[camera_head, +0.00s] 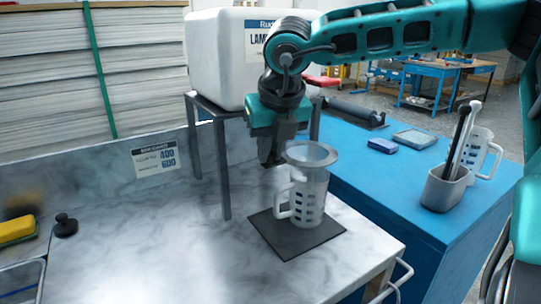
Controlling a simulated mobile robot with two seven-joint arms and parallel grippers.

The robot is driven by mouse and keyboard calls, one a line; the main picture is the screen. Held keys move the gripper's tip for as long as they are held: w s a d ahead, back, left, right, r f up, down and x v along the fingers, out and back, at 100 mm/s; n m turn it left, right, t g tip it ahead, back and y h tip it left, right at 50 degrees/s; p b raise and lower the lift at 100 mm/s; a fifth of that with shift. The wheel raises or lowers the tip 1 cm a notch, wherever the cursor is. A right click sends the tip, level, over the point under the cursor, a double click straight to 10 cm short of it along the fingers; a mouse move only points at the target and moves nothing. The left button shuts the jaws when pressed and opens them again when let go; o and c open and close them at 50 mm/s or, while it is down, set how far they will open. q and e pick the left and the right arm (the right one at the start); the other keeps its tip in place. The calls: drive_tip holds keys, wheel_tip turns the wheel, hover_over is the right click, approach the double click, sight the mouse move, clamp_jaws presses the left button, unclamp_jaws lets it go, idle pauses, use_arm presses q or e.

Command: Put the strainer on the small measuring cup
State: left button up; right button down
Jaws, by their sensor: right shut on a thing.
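The small measuring cup (311,203) is translucent white with dark markings and a handle on its left. It stands upright on a dark square mat (276,236) on the marble counter. The grey, wide-rimmed strainer (312,154) is over the cup's mouth and looks level. I cannot tell whether it rests on the rim or hangs just above it. My right gripper (271,163) points down at the strainer's left edge and is shut on the strainer; the fingers hide the gripped part. My left gripper is not in view.
A white container (222,62) stands on a metal stand behind my right gripper. On the blue surface are a grey holder (445,188) with utensils, another measuring cup (480,150) and a blue block (382,146). The counter's left middle is clear.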

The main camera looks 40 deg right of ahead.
sight(270, 163)
wheel_tip(270, 163, down, 2)
drive_tip(key=shift+f, duration=0.1)
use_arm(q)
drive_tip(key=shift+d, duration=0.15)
use_arm(e)
drive_tip(key=shift+f+b, duration=0.3)
drive_tip(key=shift+b, duration=0.25)
drive_tip(key=shift+f+b, duration=0.25)
drive_tip(key=shift+b, duration=0.2)
drive_tip(key=c, duration=1.4)
unclamp_jaws()
drive_tip(key=shift+r, duration=0.1)
drive_tip(key=o, duration=0.3)
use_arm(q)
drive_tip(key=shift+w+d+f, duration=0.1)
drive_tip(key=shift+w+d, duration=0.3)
